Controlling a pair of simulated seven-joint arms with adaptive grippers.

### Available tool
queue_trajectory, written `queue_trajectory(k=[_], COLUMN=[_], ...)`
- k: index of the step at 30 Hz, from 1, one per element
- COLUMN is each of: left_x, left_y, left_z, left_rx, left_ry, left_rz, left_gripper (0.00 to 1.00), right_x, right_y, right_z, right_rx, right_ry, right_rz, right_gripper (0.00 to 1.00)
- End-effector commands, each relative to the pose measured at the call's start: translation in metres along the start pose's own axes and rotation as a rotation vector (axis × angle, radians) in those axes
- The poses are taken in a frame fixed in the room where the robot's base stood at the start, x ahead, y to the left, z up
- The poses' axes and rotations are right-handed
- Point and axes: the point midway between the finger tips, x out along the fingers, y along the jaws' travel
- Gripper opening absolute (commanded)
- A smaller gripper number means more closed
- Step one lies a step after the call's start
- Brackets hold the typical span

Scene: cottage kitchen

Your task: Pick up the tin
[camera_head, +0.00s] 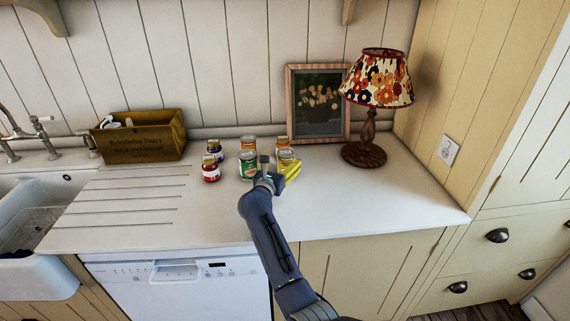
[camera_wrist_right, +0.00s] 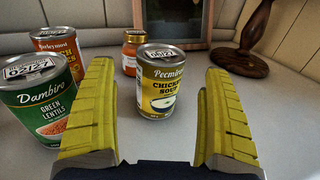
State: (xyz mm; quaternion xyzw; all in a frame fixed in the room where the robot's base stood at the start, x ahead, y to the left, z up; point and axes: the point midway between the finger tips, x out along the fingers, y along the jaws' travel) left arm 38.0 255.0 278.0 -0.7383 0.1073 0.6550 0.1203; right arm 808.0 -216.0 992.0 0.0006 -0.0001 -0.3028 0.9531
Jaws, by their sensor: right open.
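A yellow-labelled soup tin (camera_wrist_right: 166,84) stands upright on the worktop, between and slightly beyond the open fingers of my right gripper (camera_wrist_right: 160,115) in the wrist view. In the head view the tin (camera_head: 286,156) shows just behind my right gripper (camera_head: 279,174). The gripper is empty. A green lentil tin (camera_wrist_right: 40,98) stands just left of the left finger; it also shows in the head view (camera_head: 247,166). An orange-red tin (camera_wrist_right: 57,50) stands behind it. My left gripper is not in view.
More jars (camera_head: 211,170) stand to the left. A picture frame (camera_head: 319,103) and a lamp (camera_head: 366,154) stand behind and right. The worktop (camera_head: 400,205) is clear on the right.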

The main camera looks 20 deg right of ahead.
Motion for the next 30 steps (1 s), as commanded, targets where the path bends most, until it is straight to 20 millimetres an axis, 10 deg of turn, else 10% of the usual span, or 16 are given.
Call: queue_trajectory(k=[24, 30], left_x=[0.000, 0.000], left_y=[-0.002, -0.002], left_z=[-0.003, -0.003], left_rx=[0.001, 0.001], left_ry=[0.004, 0.004], left_rz=[-0.002, -0.002], left_gripper=[0.44, 0.44], right_x=[0.045, 0.045], right_y=[0.000, 0.000], right_z=[0.000, 0.000], right_rx=[-0.001, -0.001], right_ry=[0.000, 0.000], right_rz=[0.000, 0.000], right_gripper=[0.85, 0.64])
